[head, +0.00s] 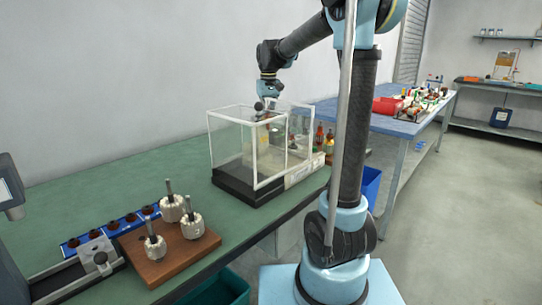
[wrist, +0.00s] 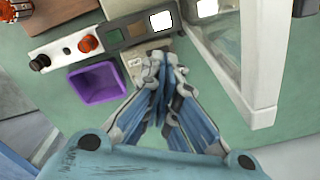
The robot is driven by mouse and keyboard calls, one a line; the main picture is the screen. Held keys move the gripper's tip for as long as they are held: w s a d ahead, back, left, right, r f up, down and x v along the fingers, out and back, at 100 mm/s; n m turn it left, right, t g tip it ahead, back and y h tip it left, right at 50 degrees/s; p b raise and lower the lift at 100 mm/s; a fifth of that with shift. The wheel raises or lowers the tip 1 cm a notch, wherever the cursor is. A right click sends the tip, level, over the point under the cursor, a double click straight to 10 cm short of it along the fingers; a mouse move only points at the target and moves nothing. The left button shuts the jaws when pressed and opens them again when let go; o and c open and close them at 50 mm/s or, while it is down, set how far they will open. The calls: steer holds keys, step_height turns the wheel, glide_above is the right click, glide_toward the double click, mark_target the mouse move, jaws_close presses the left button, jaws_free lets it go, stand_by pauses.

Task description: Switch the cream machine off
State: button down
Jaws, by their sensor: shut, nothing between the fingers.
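In the wrist view a cream control panel (wrist: 55,48) runs across the top left. A cream panel (head: 302,173) shows at the case's right end.
A white-framed clear case (head: 232,150) stands on the green bench (head: 100,180); its frame edge (wrist: 262,112) is right of my fingers. A purple bin (wrist: 97,85) sits below the panel. A wooden block (head: 165,262) with metal armatures is at front left.

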mark_target(269, 104)
steer(key=shift+f, duration=0.8)
stand_by(0.6)
steer(key=shift+r, duration=3.5)
